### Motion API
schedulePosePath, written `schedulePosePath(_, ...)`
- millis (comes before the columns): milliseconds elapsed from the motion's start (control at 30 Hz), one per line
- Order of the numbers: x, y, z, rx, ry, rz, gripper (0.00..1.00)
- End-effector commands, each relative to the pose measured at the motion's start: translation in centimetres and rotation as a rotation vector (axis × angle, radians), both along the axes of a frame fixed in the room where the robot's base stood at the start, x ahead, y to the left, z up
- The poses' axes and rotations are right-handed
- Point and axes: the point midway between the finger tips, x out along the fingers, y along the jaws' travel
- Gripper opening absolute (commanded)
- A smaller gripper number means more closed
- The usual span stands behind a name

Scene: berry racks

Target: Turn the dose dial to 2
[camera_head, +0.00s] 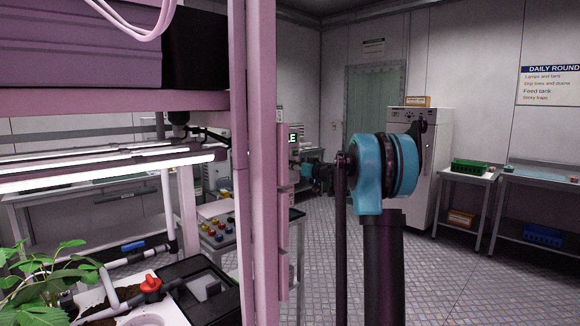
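I cannot make out a dose dial or a number 2 in this view. My gripper is not visible.
A pink rack (256,200) fills the left, with a lit lamp bar (110,168), a leafy plant (40,275), a red valve handle (151,284) and a black tank (205,302). A white cabinet (436,160) and side tables stand at the right. Floor (480,290) is clear at lower right.

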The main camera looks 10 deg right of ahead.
Motion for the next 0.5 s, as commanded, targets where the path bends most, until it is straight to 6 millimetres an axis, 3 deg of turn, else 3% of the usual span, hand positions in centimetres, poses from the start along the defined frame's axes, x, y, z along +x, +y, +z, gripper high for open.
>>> schedulePosePath(500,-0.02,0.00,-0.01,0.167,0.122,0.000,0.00)
